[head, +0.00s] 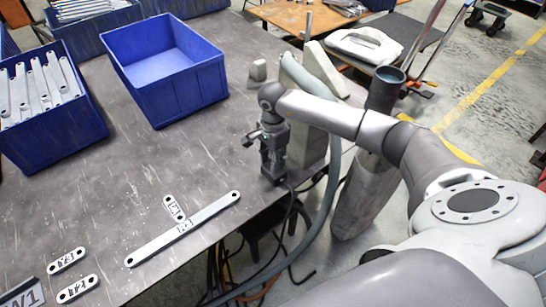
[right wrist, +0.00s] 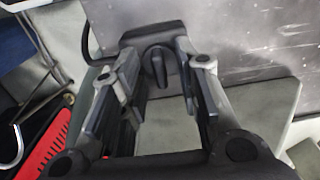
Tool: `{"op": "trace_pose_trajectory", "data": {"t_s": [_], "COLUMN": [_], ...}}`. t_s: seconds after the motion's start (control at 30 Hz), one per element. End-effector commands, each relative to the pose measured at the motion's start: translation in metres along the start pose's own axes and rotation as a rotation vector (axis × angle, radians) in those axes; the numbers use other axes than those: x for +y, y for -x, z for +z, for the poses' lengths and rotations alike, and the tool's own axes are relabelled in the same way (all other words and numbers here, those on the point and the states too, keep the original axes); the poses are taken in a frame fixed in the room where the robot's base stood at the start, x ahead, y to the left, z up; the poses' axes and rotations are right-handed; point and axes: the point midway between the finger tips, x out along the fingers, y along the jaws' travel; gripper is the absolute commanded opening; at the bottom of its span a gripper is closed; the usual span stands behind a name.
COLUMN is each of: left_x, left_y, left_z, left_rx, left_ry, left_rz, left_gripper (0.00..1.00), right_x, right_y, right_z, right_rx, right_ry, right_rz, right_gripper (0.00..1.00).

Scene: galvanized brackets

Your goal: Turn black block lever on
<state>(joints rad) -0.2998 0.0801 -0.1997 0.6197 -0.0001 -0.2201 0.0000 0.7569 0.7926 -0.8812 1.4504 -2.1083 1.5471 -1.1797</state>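The black block lever (right wrist: 158,66) shows in the right wrist view as a dark knob on a black block (right wrist: 150,38). It sits between the two fingers near their tips, with gaps visible on both sides. My right gripper (right wrist: 157,58) is open around it. In the head view my right gripper (head: 268,155) points down at the table's right edge, beside a grey-beige fixture. There the gripper hides the lever. Whether the fingers touch the lever is not clear. My left gripper is not in view.
An empty blue bin (head: 165,80) and a blue bin of brackets (head: 50,130) stand on the grey table (head: 200,160). Several flat brackets lie in front, including a long one (head: 185,228). A grey hose (head: 333,165) and cables run beside my right arm.

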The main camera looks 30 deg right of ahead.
Motion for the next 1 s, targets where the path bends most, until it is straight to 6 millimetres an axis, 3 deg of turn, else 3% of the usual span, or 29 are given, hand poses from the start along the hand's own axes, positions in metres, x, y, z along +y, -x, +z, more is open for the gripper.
{"op": "trace_pose_trajectory", "data": {"t_s": [0.13, 0.37, 0.77, 1.0], "left_x": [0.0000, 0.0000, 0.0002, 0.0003], "left_y": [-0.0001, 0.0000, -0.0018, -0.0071], "left_z": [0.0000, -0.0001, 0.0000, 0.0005], "left_rx": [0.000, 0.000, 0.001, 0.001], "left_ry": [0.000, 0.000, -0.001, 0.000], "left_rz": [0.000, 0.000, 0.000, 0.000], "left_gripper": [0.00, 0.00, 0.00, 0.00], "right_x": [0.0000, 0.0000, -0.0001, -0.0001], "right_y": [0.0000, 0.0002, 0.0001, -0.0007], "right_z": [0.0002, 0.0003, 0.0003, 0.0004], "right_rx": [0.000, -0.001, -0.001, -0.001], "right_ry": [0.000, 0.000, -0.035, -0.167], "right_rz": [0.000, 0.000, -0.001, 0.000], "right_gripper": [0.28, 0.00, 0.00, 0.00]}}
